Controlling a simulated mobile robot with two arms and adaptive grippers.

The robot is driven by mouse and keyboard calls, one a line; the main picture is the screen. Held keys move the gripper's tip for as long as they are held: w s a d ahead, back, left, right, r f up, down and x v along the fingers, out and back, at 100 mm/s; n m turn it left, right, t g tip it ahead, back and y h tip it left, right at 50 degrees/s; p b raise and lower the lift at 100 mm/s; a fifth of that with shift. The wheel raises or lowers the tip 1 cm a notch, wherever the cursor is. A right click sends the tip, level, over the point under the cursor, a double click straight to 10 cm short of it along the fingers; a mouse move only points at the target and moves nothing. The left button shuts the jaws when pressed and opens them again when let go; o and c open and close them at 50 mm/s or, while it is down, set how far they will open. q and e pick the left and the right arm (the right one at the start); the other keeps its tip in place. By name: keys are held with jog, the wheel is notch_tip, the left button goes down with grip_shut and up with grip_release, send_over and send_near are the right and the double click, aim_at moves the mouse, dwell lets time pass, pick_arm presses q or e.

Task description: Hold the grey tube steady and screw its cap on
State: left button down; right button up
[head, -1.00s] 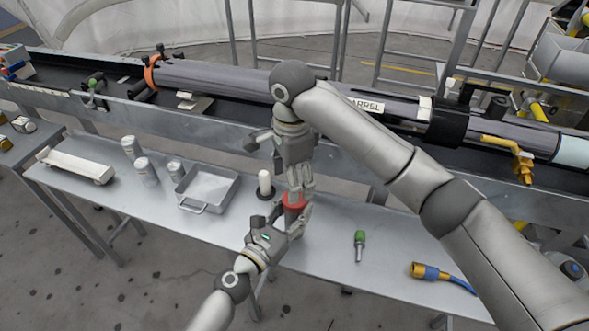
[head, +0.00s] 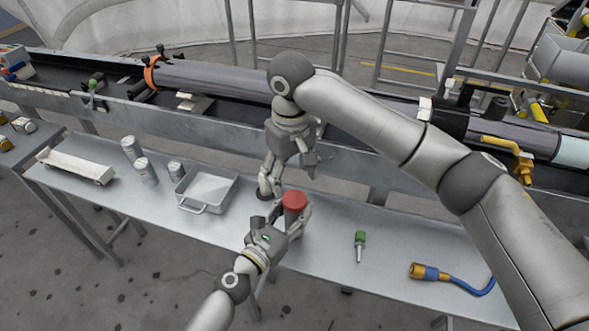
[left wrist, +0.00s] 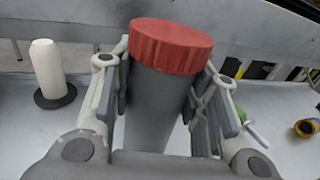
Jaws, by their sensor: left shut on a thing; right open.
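The grey tube (left wrist: 157,105) stands upright in the left wrist view, with the red cap (left wrist: 170,46) sitting on its top end. How tight the cap is, I cannot tell. In the head view the red cap (head: 294,201) shows just above my left gripper (head: 292,222), which is shut around the tube and hides most of it.
A white cylinder (left wrist: 47,68) on a dark round base stands left of the tube. A metal tray (head: 208,188), several cans (head: 146,171) and a white trough (head: 75,166) are to the left. A green-handled tool (head: 360,244) and a blue-cabled plug (head: 432,272) lie to the right.

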aim_at(295, 199)
jog(key=n, duration=0.3)
jog(key=shift+r, duration=0.1)
jog(key=n, duration=0.5)
jog(key=shift+d+r, duration=0.15)
jog(key=n, duration=0.5)
jog(key=shift+d+r, duration=0.1)
jog(key=shift+r, duration=0.05)
jog(key=shift+d+n, duration=0.1)
jog(key=shift+n, duration=1.6)
jog(key=shift+f, duration=3.95)
jog(key=shift+c, duration=0.2)
